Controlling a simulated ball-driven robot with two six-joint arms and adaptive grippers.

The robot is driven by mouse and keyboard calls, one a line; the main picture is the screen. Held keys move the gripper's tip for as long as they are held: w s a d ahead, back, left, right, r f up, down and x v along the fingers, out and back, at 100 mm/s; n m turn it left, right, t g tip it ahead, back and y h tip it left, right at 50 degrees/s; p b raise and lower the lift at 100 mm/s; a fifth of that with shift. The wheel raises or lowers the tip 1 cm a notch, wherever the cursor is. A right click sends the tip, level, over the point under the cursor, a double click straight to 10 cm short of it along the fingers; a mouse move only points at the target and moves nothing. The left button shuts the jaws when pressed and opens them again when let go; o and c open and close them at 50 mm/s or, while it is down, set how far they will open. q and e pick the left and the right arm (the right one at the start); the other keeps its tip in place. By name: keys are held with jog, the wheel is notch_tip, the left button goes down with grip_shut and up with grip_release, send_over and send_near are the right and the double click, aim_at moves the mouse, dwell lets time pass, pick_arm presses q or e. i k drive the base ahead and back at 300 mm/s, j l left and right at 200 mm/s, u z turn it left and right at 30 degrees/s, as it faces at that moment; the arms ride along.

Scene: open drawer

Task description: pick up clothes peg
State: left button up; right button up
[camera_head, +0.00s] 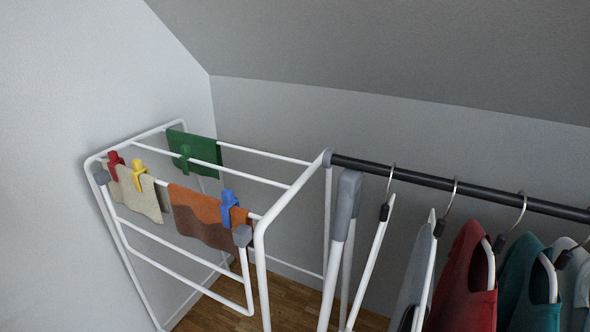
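Several clothes pegs sit clipped on a white drying rack (167,240). A red peg (115,164) and a yellow peg (139,172) hold beige cloths (142,196) on the front bar at the left. A blue peg (228,207) is on the right edge of an orange-brown cloth (196,215) on the same bar. A green peg (184,157) is on a green cloth (203,146) at the back of the rack. Neither of my grippers shows in the head view.
A dark clothes rail (460,186) on the right carries hangers with garments, among them a red one (470,275) and a teal one (530,285). A wall stands close at the left and a sloped ceiling hangs above. Wooden floor (215,312) shows below.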

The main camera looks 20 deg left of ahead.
aim_at(186, 151)
jog(key=u, duration=1.45)
